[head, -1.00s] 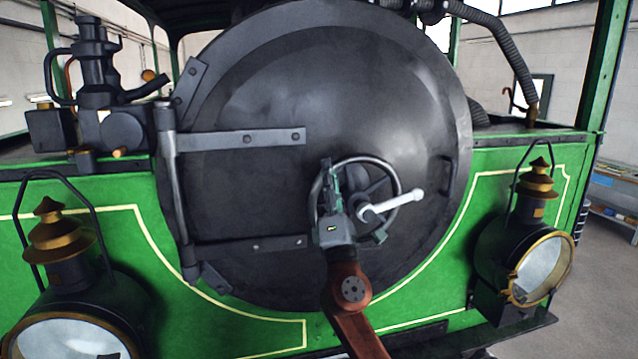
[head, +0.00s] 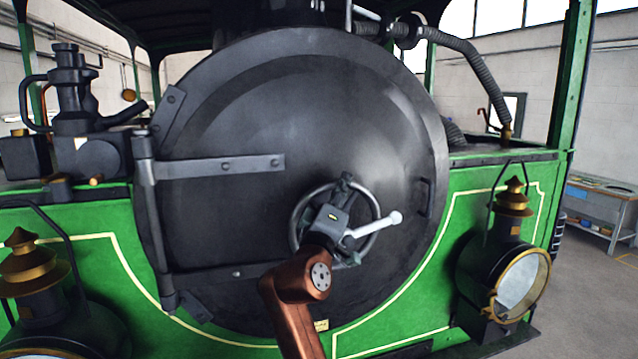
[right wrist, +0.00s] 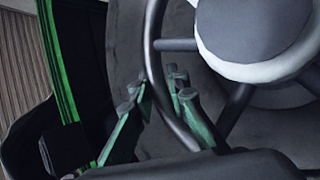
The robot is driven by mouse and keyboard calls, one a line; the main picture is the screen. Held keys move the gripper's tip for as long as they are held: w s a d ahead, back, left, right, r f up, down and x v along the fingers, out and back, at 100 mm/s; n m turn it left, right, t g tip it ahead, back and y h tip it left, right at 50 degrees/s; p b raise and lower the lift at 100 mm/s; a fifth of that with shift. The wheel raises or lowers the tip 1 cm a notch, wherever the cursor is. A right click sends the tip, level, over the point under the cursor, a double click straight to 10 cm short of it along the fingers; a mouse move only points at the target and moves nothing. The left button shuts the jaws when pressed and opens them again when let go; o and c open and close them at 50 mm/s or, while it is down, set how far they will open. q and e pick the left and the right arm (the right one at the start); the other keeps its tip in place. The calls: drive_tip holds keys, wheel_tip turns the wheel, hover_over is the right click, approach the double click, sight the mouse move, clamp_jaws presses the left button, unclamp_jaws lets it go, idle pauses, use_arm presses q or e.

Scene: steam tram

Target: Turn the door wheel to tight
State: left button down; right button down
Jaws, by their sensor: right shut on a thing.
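The dark door wheel (head: 298,222) sits on the round black smokebox door (head: 270,120), right of its centre. A pale handle (head: 378,226) with a rounded end points right and slightly up from the wheel's hub. My right gripper (head: 344,186) is in front of the wheel, and its body hides part of the hub and spokes. In the right wrist view the green-sided fingers (right wrist: 157,90) stand on both sides of the wheel's rim (right wrist: 153,45), shut on it. My left gripper is out of view.
Two hinge straps (head: 215,167) cross the door's left side. A brass-topped lamp (head: 515,285) stands at the right and another (head: 25,258) at the left. A small door grip (head: 424,196) is right of the wheel. Open floor shows at far right.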

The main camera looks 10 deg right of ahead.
drive_tip(key=shift+d+r+m+g+h, duration=0.3)
drive_tip(key=shift+d+m+g, duration=0.1)
drive_tip(key=shift+m, duration=0.2)
drive_tip(key=c, duration=1.8)
unclamp_jaws()
drive_tip(key=shift+d+f, duration=0.1)
drive_tip(key=shift+f, duration=0.15)
drive_tip(key=shift+c, duration=0.2)
drive_tip(key=shift+f, duration=0.1)
drive_tip(key=v, duration=1.2)
